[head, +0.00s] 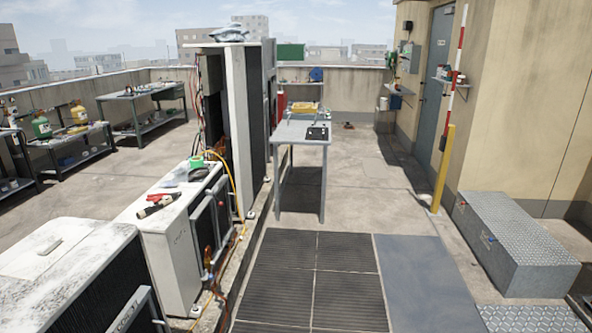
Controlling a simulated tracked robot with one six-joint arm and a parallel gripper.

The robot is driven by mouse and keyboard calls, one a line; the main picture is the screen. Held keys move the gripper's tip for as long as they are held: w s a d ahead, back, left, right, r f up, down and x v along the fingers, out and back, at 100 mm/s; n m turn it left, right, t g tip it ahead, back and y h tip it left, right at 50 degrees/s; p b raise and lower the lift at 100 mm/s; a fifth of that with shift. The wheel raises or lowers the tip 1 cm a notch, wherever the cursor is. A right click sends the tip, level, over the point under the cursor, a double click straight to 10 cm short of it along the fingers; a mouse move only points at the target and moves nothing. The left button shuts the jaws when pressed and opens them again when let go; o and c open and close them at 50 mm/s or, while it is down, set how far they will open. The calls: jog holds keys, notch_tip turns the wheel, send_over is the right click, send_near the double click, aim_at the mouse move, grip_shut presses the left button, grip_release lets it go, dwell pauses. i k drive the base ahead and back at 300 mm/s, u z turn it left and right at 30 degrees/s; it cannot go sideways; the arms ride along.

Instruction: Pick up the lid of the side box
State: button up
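My gripper is not in view. I cannot tell for sure which thing is the side box. A grey metal chest (510,240) with a diamond-plate top stands on the floor at the right, against the beige wall, and its top looks shut. A grey wall box (411,57) is mounted beside the door at the back right. A small pale flat piece (47,247) lies on top of the nearest condenser at the lower left; I cannot tell what it is. No loose lid can be made out with certainty.
White condensers (168,245) line the left, with tools on top and a yellow hose (238,180) hanging down. A grey table (301,132) stands mid-view. Dark mats (310,275) cover the floor ahead. A yellow post (444,168) stands at the right. The middle floor is clear.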

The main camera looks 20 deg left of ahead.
aim_at(35, 261)
jog(key=i, duration=2)
jog(key=u, duration=3.1)
